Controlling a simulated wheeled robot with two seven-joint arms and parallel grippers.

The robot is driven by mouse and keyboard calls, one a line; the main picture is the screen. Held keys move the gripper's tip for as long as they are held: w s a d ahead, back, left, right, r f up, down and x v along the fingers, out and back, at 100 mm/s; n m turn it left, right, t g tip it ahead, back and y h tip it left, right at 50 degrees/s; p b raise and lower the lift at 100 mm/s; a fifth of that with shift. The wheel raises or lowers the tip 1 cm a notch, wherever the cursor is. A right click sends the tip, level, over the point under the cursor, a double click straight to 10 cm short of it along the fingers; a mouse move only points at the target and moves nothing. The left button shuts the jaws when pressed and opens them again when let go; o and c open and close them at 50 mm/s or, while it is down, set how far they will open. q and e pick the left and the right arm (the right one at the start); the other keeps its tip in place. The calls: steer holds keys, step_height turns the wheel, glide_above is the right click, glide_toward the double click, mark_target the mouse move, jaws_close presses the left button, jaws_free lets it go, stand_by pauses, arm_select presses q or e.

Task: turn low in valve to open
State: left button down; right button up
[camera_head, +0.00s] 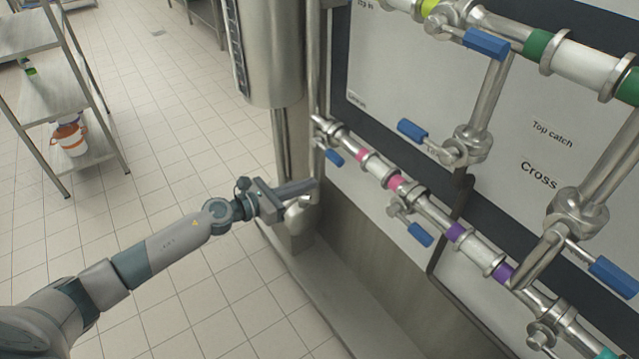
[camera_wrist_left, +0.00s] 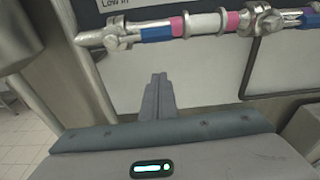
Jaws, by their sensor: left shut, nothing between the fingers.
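The low in valve's blue handle (camera_head: 335,157) is at the left end of the lower pipe in the head view, on the pipe's near side. In the left wrist view the blue handle (camera_wrist_left: 155,32) lies in front of the pipe, roughly along it, below a partly cut-off label reading "Low in". My left gripper (camera_head: 312,186) is in front of the panel, below and left of the handle and apart from it. Its fingers are shut and empty, and also show in the left wrist view (camera_wrist_left: 158,82). My right gripper is not in view.
A second valve with a blue handle (camera_head: 420,235) sits further right on the same pipe. More pipes and valves cover the panel above. A steel cylinder (camera_head: 272,50) stands behind left. A shelf (camera_head: 75,95) stands far left; the tiled floor between is clear.

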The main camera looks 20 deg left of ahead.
arm_select(q)
steer(key=shift+v, duration=1.2)
